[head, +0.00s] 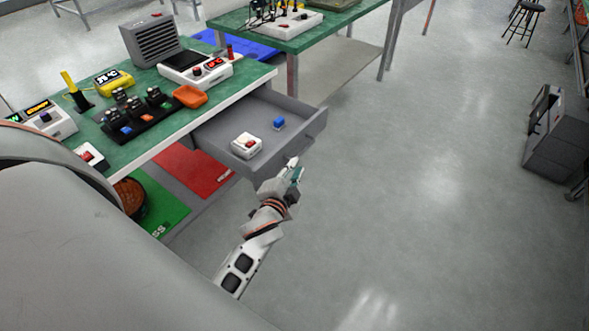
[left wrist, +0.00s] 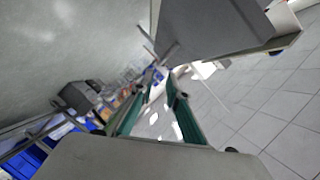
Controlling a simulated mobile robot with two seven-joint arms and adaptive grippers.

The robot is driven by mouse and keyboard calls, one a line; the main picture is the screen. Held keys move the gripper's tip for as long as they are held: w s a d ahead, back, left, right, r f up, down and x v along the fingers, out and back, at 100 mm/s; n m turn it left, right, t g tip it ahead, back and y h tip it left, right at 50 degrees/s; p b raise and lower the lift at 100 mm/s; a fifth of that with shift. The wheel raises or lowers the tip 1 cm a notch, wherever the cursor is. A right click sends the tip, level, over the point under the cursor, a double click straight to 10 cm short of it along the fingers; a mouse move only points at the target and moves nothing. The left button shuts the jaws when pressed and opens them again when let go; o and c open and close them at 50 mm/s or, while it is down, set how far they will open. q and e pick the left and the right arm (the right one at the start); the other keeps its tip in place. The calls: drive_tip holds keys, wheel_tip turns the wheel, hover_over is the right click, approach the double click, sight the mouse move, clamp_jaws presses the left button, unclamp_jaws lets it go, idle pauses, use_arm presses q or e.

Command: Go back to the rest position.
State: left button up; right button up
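My left gripper (head: 295,172) is just off the front right of the pulled-out grey drawer (head: 310,127), above the floor. Its two fingers also show in the left wrist view (left wrist: 158,82), spread apart with nothing between them. It looks apart from the drawer in the head view, though the exact gap is hard to judge. My right gripper is not in view.
The drawer juts from the green workbench (head: 135,152) and holds a white box with a red button (head: 246,146) and a blue piece (head: 279,123). Devices and an orange tray (head: 190,97) stand on the bench. Red (head: 195,168) and green areas lie below.

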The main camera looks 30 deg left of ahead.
use_arm(q)
drive_tip(key=shift+s, duration=0.15)
idle(0.4)
drive_tip(key=s+d+f+n+g+h+p, duration=0.2)
drive_tip(key=s+d+f, duration=0.3)
drive_tip(key=s, duration=0.6)
drive_tip(key=s+d+f+n+g+h+p, duration=0.2)
drive_tip(key=s+d+f+h, duration=0.2)
drive_tip(key=s+d, duration=0.3)
drive_tip(key=s+f, duration=0.1)
drive_tip(key=s, duration=0.4)
drive_tip(key=shift+s+d+f+h, duration=0.2)
drive_tip(key=shift+s+d+h, duration=0.1)
drive_tip(key=shift+d, duration=0.05)
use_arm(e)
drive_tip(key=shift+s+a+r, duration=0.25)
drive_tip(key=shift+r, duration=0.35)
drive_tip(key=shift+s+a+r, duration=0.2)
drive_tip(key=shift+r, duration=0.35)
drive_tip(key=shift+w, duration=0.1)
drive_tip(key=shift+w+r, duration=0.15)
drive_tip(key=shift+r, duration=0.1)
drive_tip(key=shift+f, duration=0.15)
